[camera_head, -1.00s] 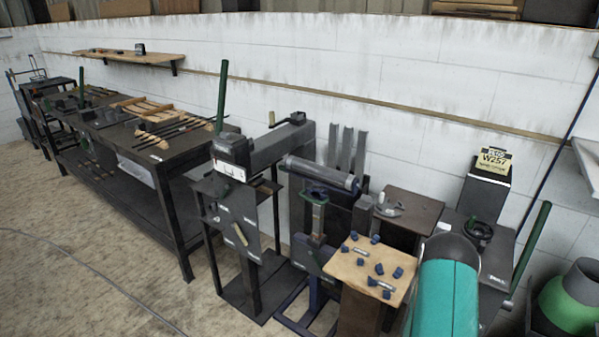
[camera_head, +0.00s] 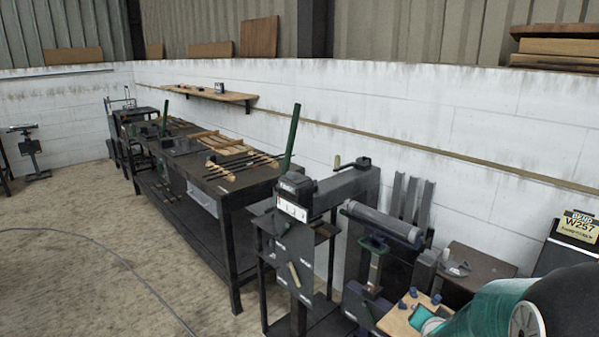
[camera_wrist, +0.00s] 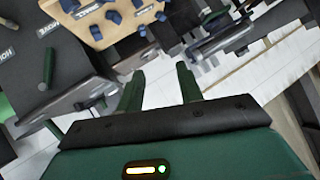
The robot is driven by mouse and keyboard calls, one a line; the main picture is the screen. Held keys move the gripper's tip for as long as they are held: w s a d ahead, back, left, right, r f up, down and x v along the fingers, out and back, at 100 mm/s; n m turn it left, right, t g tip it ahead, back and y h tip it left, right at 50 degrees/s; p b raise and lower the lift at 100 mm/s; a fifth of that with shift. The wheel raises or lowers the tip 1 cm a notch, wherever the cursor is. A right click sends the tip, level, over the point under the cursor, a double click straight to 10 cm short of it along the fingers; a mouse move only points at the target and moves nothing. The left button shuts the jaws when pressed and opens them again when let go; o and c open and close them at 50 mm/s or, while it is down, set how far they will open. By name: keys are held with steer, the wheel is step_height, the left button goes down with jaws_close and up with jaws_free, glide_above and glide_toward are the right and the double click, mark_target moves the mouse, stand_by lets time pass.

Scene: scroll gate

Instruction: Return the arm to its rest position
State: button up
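My gripper (camera_wrist: 160,78) shows in the wrist view with its two green fingers well apart and nothing between them. It hangs tilted over the stands, and no object touches the fingers. In the head view, teal and dark links of my arm (camera_head: 500,308) fill the bottom right corner. My gripper cannot be made out in the head view. The wooden board with blue knobs shows at the top of the wrist view (camera_wrist: 98,32), and partly behind my arm in the head view (camera_head: 398,318).
A machine with a white scale (camera_head: 292,208) and a grey roller (camera_head: 383,222) stand left of my arm. A long dark workbench (camera_head: 232,188) holds wooden pieces and rods. A white wall (camera_head: 400,110) runs behind. The floor (camera_head: 70,255) at left is open, crossed by a cable.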

steer(key=s+a+r+n+g+y, duration=0.1)
steer(key=s+a+r+n+y, duration=0.2)
steer(key=a+r, duration=0.4)
steer(key=s+a+r+n+g, duration=0.2)
steer(key=s+a+r+n, duration=0.1)
steer(key=s, duration=0.7)
steer(key=s+a+r+n+g+y, duration=0.1)
steer(key=s+a+r, duration=0.4)
steer(key=s, duration=0.6)
steer(key=shift+a+r+n+g, duration=0.2)
steer(key=shift+a+n+g, duration=0.5)
steer(key=shift+a+n, duration=0.45)
steer(key=shift+d, duration=0.1)
